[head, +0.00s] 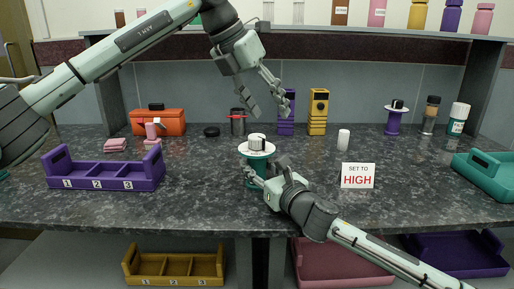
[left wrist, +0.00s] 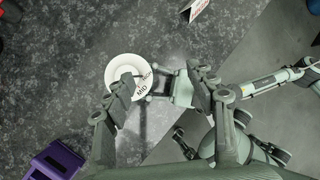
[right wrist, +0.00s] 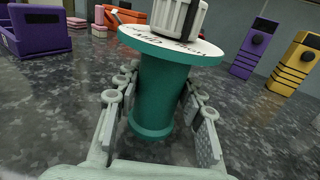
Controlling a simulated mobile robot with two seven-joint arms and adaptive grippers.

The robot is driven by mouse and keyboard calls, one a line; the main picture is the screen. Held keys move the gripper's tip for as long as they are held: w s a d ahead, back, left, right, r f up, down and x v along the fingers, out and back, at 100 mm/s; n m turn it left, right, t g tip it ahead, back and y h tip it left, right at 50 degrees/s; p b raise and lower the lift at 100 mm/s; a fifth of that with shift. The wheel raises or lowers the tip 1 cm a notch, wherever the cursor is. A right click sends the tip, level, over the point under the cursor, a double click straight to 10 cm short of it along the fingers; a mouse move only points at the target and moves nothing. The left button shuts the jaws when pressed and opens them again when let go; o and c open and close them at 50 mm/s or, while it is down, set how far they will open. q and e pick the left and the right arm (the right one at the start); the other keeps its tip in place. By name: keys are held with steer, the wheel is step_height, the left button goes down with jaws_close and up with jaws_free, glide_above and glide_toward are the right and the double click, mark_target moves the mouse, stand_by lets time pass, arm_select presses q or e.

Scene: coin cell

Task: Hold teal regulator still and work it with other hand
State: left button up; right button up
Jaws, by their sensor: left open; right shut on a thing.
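The teal regulator (head: 254,179) stands upright on the dark counter, with a white dial disc and a ribbed white knob (head: 257,142) on top. My right gripper (head: 262,181) is shut around its teal body, seen close in the right wrist view (right wrist: 162,92). My left gripper (head: 269,113) is open and empty above the knob, pointing down. A sign (head: 357,176) on the counter reads "SET TO HIGH".
A purple numbered tray (head: 103,183) is at left, an orange box (head: 170,123) behind it. Purple (head: 286,118) and yellow (head: 318,113) devices stand behind the regulator. A white cylinder (head: 343,140), a purple regulator (head: 393,124) and a teal tray (head: 487,178) are to the right.

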mark_target(252, 140)
arm_select(q)
steer(key=s+d+f+n+g+h, duration=0.1)
steer(key=s+d+n+h, duration=0.1)
steer(key=s+d+h, duration=0.3)
step_height(252, 140, up, 5)
steer(key=s+d+n+t+h, duration=0.1)
steer(key=s+n+t+h, duration=0.15)
steer(key=n+h, duration=0.7)
steer(key=w+a+f+n+t+y, duration=0.1)
steer(key=a+f+n+t+y, duration=0.5)
steer(key=n, duration=0.7)
steer(key=w+a+f+n+t+y, duration=0.1)
steer(key=a+f+n+t+y, duration=0.55)
steer(key=n, duration=0.65)
steer(key=shift+g+h, duration=0.6)
steer(key=shift+h, duration=0.3)
steer(key=x, duration=1.1)
steer(key=shift+w+a+f, duration=0.15)
steer(key=shift+w+a, duration=0.05)
steer(key=shift+a, duration=0.25)
steer(key=shift+m, duration=0.25)
steer(key=c, duration=1.2)
